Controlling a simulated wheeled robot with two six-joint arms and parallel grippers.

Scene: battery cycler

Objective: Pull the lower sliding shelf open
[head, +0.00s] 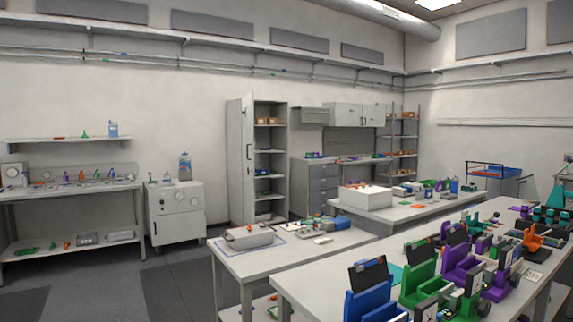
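No sliding shelf can be told for certain from here. A tall grey cabinet (237,165) stands against the back wall with its door open and several shelves inside. Its lower shelves (269,196) hold small items, too small to make out. A white wheeled cabinet (176,230) with round dials on its front stands left of it, a blue-labelled bottle (185,166) on top. Neither of my grippers is in view.
A bench (297,262) and a longer one (290,285), with blue, green and purple fixtures, fill the right foreground. A workbench (70,190) stands at the left wall. The grey floor (110,285) at the left front is clear, with dark mats.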

